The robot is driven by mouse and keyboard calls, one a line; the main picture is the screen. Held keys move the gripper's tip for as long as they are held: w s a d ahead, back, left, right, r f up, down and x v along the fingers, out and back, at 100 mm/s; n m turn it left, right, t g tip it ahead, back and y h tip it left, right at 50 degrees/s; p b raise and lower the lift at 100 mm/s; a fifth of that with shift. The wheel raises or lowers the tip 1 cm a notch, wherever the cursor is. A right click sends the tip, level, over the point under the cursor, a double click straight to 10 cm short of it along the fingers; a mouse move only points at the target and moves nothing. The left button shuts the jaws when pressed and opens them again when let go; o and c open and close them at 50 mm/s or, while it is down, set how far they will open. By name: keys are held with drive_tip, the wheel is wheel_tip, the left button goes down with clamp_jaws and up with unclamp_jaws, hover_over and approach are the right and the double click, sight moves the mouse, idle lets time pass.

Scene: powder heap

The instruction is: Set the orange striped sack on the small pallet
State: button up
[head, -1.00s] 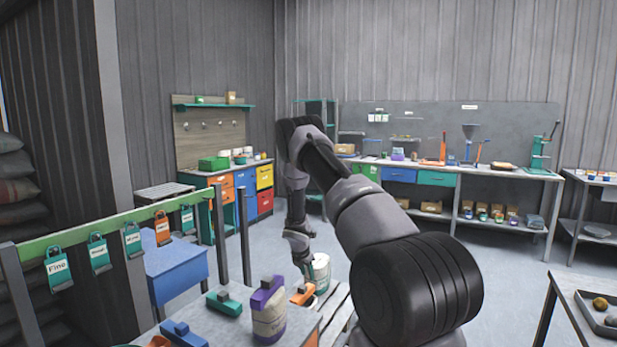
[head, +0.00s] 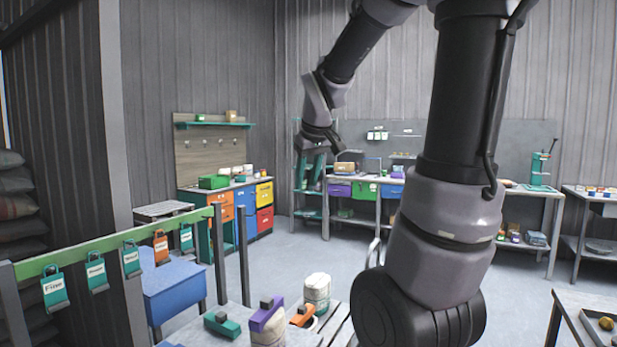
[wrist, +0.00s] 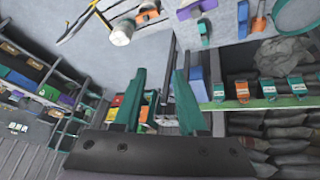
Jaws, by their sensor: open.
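A pale, upright sack-like container (head: 316,290) stands at the back left of the slatted small pallet (head: 338,328) and appears to rest on it. Its stripe colour is too small to tell. It also shows in the wrist view (wrist: 121,33). An orange clip (head: 302,315) is close in front of it. My gripper (head: 313,170) is raised well above and apart from it. In the wrist view my teal fingers (wrist: 160,75) are spread with nothing between them. A pale sack with a purple clip (head: 267,318) stands on the near bench.
A green rail (head: 110,245) with hanging tags and upright posts stands at left. A blue-topped table (head: 172,285) is behind it. Workbenches line the back wall. A table with a dark tray (head: 600,328) is at right. Open floor lies beyond the pallet.

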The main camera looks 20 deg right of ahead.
drive_tip(key=s+a+r+m+y, duration=0.1)
drive_tip(key=s+a+m, duration=0.2)
drive_tip(key=s, duration=0.5)
drive_tip(key=s+a+r+m+t+y, duration=0.1)
drive_tip(key=s+a+r+m, duration=0.1)
drive_tip(key=s, duration=0.5)
drive_tip(key=shift+s+a+m+y, duration=0.35)
drive_tip(key=shift+a+m, duration=0.15)
drive_tip(key=shift+a, duration=0.2)
